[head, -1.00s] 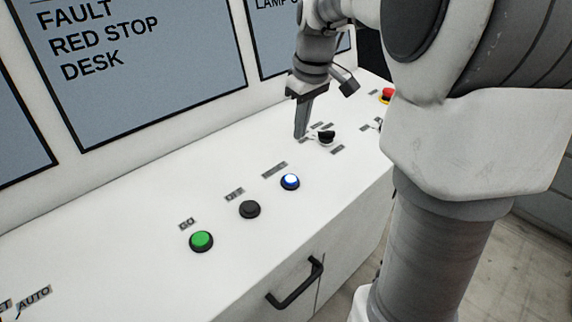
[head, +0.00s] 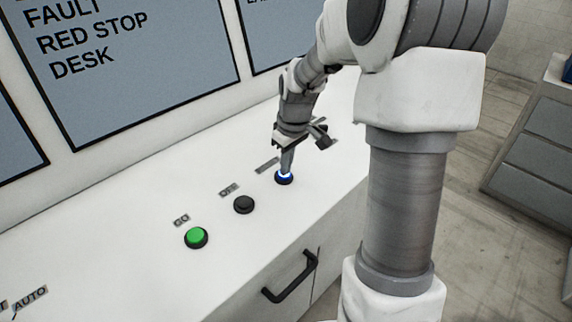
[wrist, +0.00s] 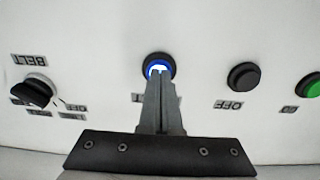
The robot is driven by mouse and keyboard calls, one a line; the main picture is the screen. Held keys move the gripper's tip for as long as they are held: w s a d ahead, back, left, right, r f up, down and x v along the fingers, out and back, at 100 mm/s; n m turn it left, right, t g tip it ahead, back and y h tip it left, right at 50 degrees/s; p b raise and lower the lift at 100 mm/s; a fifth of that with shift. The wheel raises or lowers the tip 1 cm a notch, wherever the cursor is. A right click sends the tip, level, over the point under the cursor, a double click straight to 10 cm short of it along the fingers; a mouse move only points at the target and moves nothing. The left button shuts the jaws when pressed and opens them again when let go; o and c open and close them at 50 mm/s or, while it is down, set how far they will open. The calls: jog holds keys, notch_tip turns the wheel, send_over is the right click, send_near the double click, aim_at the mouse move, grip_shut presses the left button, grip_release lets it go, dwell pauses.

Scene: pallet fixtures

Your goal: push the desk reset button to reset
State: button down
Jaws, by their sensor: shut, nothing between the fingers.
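The blue-ringed button (head: 284,180) with a lit white-blue cap is on the white desk top, right of the black button. Its label is mostly covered or too small to read. My gripper (head: 286,172) is shut and empty, pointing down with its fingertips over this button. In the wrist view the button (wrist: 158,61) shows just beyond the closed fingertips (wrist: 159,74), which overlap its lit cap. I cannot tell whether they are touching it or just above it.
A black button (head: 244,204) labelled OFF and a green button (head: 196,237) labelled GO sit to the left. A black rotary switch (wrist: 32,92) marked BELT is on the other side. A black drawer handle (head: 290,278) is on the desk front. Wall panels (head: 130,60) stand behind.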

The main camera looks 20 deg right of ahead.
jog(key=shift+f, duration=0.1)
jog(key=shift+a+f+b, duration=0.1)
jog(key=shift+f+b, duration=0.65)
jog(key=shift+f, duration=0.2)
jog(key=shift+s+f, duration=0.15)
jog(key=shift+s, duration=0.05)
jog(key=shift+w+r+p, duration=0.1)
jog(key=shift+r+p, duration=0.35)
jog(key=shift+r, duration=0.1)
notch_tip(320, 180, up, 14)
jog(key=s+p, duration=0.1)
jog(key=shift+s+d+p, duration=0.4)
